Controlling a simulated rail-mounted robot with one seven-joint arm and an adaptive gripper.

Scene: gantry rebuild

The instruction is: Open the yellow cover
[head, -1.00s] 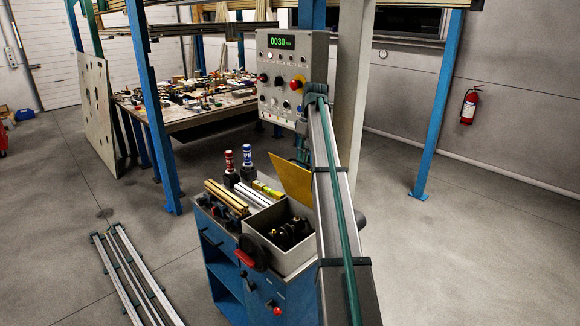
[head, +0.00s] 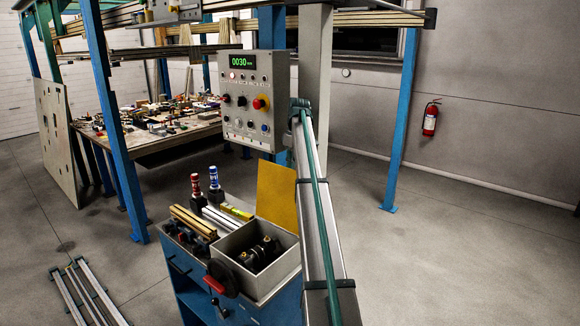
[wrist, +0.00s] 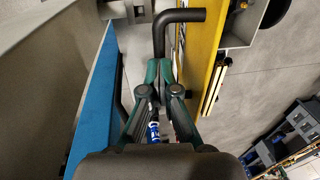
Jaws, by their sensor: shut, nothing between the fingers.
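The yellow cover (head: 277,197) stands steeply raised at the back right edge of the grey box (head: 228,240), and the box's inside shows. In the wrist view the yellow cover (wrist: 205,45) is a long strip seen nearly edge-on, just right of my gripper (wrist: 161,92). My gripper's green and black fingers are shut and empty. A black bent bar (wrist: 181,16) extends beyond the fingertips, and its end overlaps the cover; I cannot tell whether they touch. In the head view my gripper is not seen, and my arm passes in front of the cover's right side.
Black parts (head: 260,252) lie in the box. A control panel (head: 250,100) stands behind it. Bottles with red and blue caps (head: 196,186) stand to the left on the blue cabinet (head: 185,285). A blue panel (wrist: 95,95) is close left of my gripper. Floor at right is clear.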

